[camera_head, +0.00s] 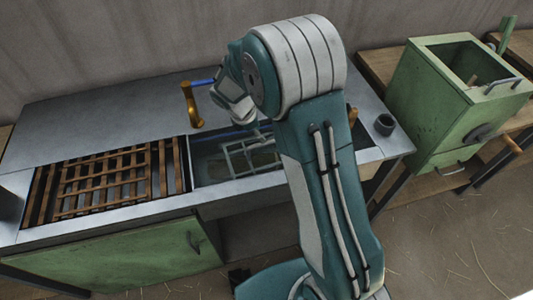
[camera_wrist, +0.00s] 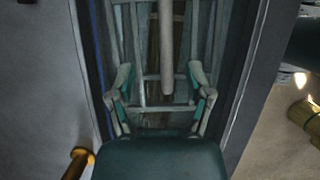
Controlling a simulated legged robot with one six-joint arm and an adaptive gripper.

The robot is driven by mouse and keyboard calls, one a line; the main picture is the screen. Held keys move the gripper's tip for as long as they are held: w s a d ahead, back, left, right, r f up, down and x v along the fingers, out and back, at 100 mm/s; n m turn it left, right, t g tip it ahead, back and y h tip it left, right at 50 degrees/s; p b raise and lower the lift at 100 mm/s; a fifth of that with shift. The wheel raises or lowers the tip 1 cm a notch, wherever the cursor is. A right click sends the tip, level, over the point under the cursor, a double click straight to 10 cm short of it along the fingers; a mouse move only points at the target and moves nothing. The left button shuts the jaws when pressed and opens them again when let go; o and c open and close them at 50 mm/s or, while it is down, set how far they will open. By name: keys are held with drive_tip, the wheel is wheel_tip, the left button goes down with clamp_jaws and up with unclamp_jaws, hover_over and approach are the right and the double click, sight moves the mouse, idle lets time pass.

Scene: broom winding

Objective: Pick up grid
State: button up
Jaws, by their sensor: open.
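A pale grey grid (camera_head: 250,158) lies in the dark sunken basin (camera_head: 209,172) of the metal workbench, partly hidden by my arm. A brown slatted grid (camera_head: 105,180) lies over the left opening of the bench. In the wrist view, pale bars of the grey grid (camera_wrist: 140,50) run up the basin, and a pale rod (camera_wrist: 167,45) stands out between my fingers. My gripper (camera_wrist: 161,78) is open above the grey grid, with one finger on each side of the rod. Whether the fingers touch the bars cannot be told.
A brass handle (camera_head: 192,106) stands up behind the basin; in the wrist view a brass end (camera_wrist: 77,163) is at lower left. A dark cup (camera_head: 385,124) stands at the bench's right end. A green box machine (camera_head: 440,105) stands further right. The bench's back left top is clear.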

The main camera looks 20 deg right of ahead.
sight(266, 143)
drive_tip(key=shift+s+x, duration=0.15)
drive_tip(key=shift+x, duration=1.25)
drive_tip(key=shift+s+x, duration=0.2)
drive_tip(key=shift+x, duration=1.15)
drive_tip(key=shift+f, duration=0.25)
clamp_jaws()
